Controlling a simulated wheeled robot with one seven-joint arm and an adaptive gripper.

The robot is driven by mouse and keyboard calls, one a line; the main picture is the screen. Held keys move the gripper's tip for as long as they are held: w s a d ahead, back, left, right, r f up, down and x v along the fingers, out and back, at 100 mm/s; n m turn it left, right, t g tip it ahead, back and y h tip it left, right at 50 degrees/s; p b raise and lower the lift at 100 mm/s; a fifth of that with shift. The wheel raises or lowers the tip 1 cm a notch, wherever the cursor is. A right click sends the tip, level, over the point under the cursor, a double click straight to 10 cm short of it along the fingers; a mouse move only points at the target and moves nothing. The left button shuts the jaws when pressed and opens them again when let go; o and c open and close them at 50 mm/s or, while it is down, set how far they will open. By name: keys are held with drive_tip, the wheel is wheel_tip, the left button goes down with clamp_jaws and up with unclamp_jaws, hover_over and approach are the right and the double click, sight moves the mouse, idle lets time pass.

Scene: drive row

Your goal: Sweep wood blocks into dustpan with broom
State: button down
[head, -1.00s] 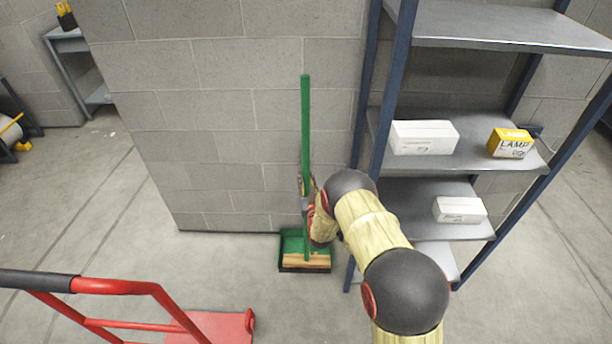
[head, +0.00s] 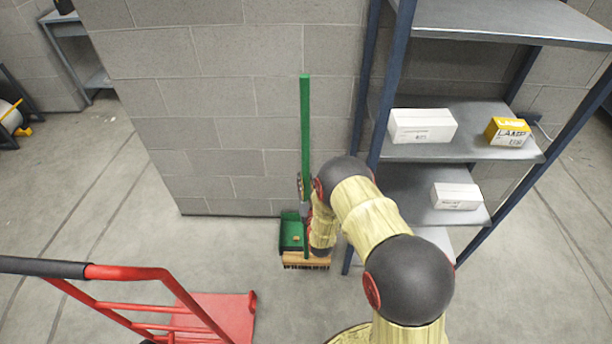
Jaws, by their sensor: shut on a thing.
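The broom has a tall green handle (head: 305,125) and a wooden head with dark bristles (head: 305,262). It stands nearly upright, with its head low at the floor in front of the dustpan. The green dustpan (head: 290,232) lies on the floor against the grey block wall. A small wood-coloured piece (head: 297,239) shows inside the dustpan.
A metal shelf rack (head: 440,148) with white boxes (head: 422,126) and a yellow lamp box (head: 507,132) stands close on the right. A red hand truck (head: 215,315) stands at the lower left. The floor left of the dustpan is clear.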

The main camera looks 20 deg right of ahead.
drive_tip(key=shift+s+a+r+p, duration=0.2)
drive_tip(key=shift+s+a+p, duration=0.1)
drive_tip(key=shift+s, duration=0.55)
drive_tip(key=shift+s+a+r+p, duration=0.15)
drive_tip(key=shift+s+a+r, duration=0.1)
drive_tip(key=shift+s, duration=0.6)
drive_tip(key=shift+s+a+r+p, duration=0.2)
drive_tip(key=shift+s+a+p, duration=0.1)
drive_tip(key=shift+s, duration=0.55)
drive_tip(key=shift+f, duration=0.15)
